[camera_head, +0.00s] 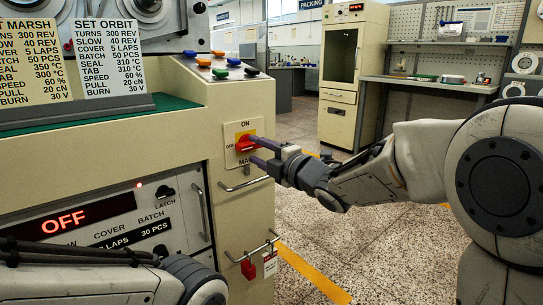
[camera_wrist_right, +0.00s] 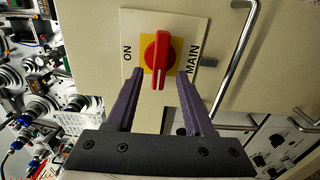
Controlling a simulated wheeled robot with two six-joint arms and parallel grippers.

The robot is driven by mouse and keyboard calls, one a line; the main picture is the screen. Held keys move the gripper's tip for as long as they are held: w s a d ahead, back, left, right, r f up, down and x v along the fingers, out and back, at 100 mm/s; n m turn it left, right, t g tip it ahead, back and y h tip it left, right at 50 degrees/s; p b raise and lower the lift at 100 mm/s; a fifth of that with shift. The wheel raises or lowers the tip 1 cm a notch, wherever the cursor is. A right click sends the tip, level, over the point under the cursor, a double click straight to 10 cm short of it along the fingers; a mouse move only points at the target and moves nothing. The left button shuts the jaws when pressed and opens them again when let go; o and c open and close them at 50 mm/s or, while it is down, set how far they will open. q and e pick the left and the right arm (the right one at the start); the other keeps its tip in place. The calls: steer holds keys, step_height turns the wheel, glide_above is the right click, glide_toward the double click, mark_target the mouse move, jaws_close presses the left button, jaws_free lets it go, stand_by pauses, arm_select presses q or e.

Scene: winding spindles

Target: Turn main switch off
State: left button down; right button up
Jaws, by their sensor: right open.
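The main switch is a red knob (camera_head: 243,142) on a yellow square of a white plate (camera_head: 257,128), on the cream cabinet's side panel. The plate reads ON above, OFF at the left and MAIN below. The knob lies roughly level in the head view, one end toward OFF. My right gripper (camera_head: 254,150) is open at the switch, its purple fingers pointing at it. In the right wrist view, the red knob (camera_wrist_right: 158,60) shows between the fingertips, with no visible contact; its depth between them is unclear. My left forearm shows at the bottom left; its gripper is out of view.
A handle bar (camera_head: 246,184) runs just below the switch. A lower rail carries a red padlock (camera_head: 248,268) and a tag. The cabinet's display (camera_head: 65,218) reads OFF. Coloured buttons (camera_head: 220,73) sit on the top ledge. Floor to the right is open.

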steer(key=p+v, duration=0.1)
steer(key=v, duration=0.7)
steer(key=s+a+f+m+g+h+p, duration=0.1)
steer(key=s+f+m+g+h+p, duration=0.3)
steer(key=s+f+m+h, duration=0.55)
steer(key=s+f+m+g+p, duration=0.1)
steer(key=s+f+m+g, duration=0.35)
steer(key=s, duration=0.55)
steer(key=s+f+m+g, duration=0.35)
steer(key=s+g, duration=0.25)
steer(key=s, duration=0.5)
step_height(320, 180, up, 39)
steer(key=p, duration=3.8)
steer(key=shift+d+m, duration=0.25)
steer(key=shift+m, duration=0.1)
